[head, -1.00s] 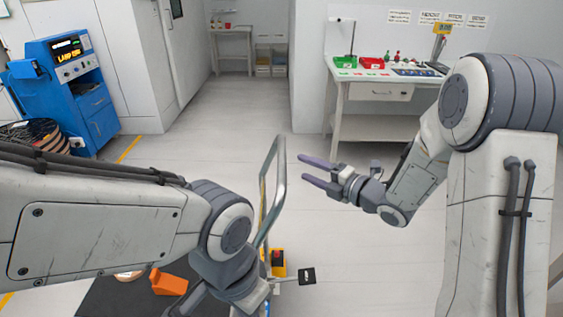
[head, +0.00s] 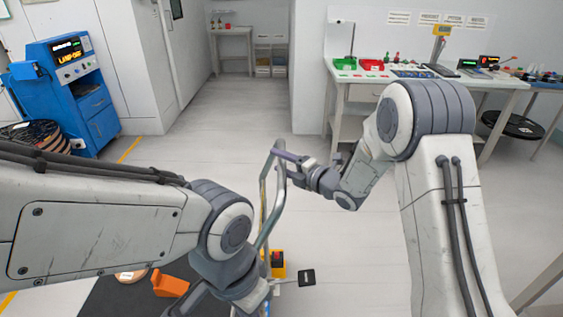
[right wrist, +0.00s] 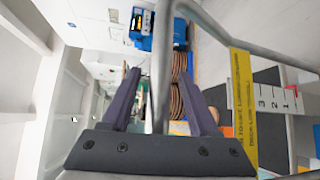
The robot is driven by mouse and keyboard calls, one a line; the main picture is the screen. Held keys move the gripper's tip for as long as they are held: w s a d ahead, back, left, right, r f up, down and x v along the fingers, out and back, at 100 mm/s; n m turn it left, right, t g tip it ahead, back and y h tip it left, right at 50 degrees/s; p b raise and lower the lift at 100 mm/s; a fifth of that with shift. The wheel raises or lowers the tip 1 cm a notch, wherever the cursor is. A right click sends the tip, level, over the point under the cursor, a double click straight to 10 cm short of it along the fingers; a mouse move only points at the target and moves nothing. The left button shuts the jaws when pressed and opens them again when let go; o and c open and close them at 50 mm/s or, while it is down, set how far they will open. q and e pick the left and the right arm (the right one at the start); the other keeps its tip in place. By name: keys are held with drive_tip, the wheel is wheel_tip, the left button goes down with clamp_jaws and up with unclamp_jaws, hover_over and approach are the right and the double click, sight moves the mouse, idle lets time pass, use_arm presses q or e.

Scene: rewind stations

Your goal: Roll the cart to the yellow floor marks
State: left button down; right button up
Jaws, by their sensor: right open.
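The cart's grey tube handle (head: 281,196) stands upright near the middle of the head view. My right gripper (head: 284,160) is open at the top of the handle. In the right wrist view the handle tube (right wrist: 162,70) runs between its two spread fingers (right wrist: 160,100); I cannot tell whether they touch it. My left arm's wrist (head: 235,240) is low beside the handle, and its fingers are not clear. A yellow floor mark (head: 128,150) lies near the blue cabinet, and another (head: 6,300) shows at the lower left edge.
A dark surface (head: 105,297) carries an orange wedge (head: 170,284) below my left arm. A blue machine cabinet (head: 75,90) stands at left with dark coils (head: 35,135) beside it. A white workbench (head: 375,92) stands at back right. The floor between is clear.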

clamp_jaws()
idle(1.3)
